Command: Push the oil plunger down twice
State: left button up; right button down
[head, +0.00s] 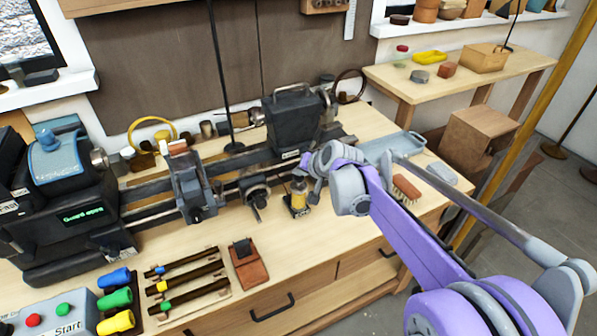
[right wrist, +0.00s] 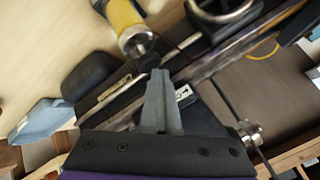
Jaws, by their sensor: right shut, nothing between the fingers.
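The oil plunger appears to be the small yellow cylinder (head: 298,196) with a grey top, standing upright on a dark base near the lathe bed. In the right wrist view, its yellow body (right wrist: 122,14) and round metal top (right wrist: 137,42) show near the upper edge. My right gripper (head: 311,174) is just above and beside it at the right. In the right wrist view, the gripper's fingers (right wrist: 160,74) are together and empty, a little apart from the metal top in the picture. Contact cannot be told. My left gripper is not in view.
The lathe (head: 60,220) with its long bed fills the back and left of the bench. A dark tailstock block (head: 292,122) rises behind the plunger. A brush (head: 406,188) and a blue tray (head: 390,146) lie to the right. Bare bench (head: 330,232) lies in front.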

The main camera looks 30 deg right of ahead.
aim_at(300, 179)
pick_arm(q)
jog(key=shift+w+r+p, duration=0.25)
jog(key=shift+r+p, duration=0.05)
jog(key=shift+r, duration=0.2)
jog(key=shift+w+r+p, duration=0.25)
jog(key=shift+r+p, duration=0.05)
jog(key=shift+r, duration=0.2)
pick_arm(e)
jog(key=shift+r, duration=1.2)
jog(key=shift+r, duration=0.1)
jog(key=shift+r+p, duration=0.3)
jog(key=shift+r, duration=0.3)
pick_arm(q)
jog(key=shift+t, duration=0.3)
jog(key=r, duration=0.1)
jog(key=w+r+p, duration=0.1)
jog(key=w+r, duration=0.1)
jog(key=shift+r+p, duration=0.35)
jog(key=shift+p, duration=0.05)
pick_arm(e)
notch_tip(300, 179, up, 4)
jog(key=shift+w+f, duration=0.1)
jog(key=shift+f, duration=0.1)
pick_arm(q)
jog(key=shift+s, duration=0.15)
